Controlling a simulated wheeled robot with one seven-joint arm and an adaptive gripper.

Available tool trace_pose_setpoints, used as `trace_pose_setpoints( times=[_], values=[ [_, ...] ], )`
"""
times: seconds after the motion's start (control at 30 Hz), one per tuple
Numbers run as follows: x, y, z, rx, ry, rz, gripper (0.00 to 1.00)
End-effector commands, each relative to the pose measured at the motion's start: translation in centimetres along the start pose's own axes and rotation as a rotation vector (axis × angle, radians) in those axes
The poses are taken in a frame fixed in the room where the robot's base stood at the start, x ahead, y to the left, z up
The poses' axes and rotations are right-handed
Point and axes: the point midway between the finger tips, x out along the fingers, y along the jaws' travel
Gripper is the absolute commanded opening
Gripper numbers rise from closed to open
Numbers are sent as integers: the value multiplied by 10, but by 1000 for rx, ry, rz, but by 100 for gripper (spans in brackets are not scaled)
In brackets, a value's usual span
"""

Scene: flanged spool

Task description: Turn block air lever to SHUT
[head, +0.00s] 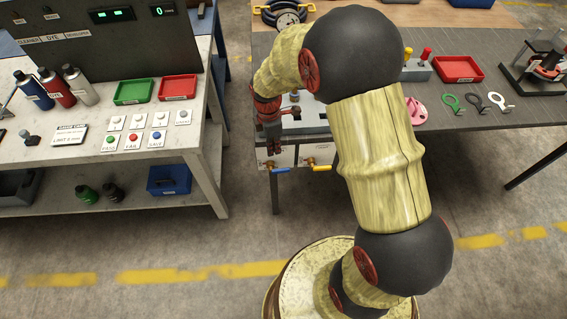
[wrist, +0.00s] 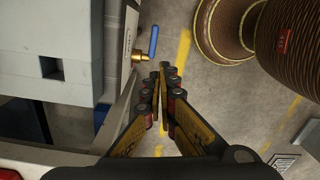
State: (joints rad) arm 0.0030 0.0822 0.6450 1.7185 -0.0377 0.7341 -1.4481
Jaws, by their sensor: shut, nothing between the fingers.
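Two valve levers sit on the front of a pale box under the table edge in the head view, a blue lever (head: 280,171) and a yellow lever (head: 321,168), each on a brass valve. Their labels are too small to read, so I cannot tell which is the block air lever. The blue lever (wrist: 153,40) also shows in the wrist view, beside its brass valve (wrist: 138,56). My gripper (head: 270,148) points down in front of the box, near the blue lever. In the wrist view my gripper (wrist: 165,72) is shut and empty, its tips apart from the lever.
The box (head: 304,153) hangs at the front of the grey table (head: 480,112). A white bench (head: 100,150) with bottles and buttons stands left, across a floor gap. My arm hides part of the table. Open floor lies below the levers.

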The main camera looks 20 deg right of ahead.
Motion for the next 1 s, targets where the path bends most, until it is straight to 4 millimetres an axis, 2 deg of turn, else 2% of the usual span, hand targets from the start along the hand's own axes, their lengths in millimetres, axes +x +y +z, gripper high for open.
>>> trace_pose_setpoints(
  times=[0.23, 0.47, 0.57, 1.0],
  values=[
    [-2, 4, 17, 155, -78, 17, 0],
    [6, 4, 19, 224, -82, 18, 0],
    [20, 4, 20, 223, -81, 17, 0],
    [104, 4, 27, 220, -81, 17, 0]
  ],
)
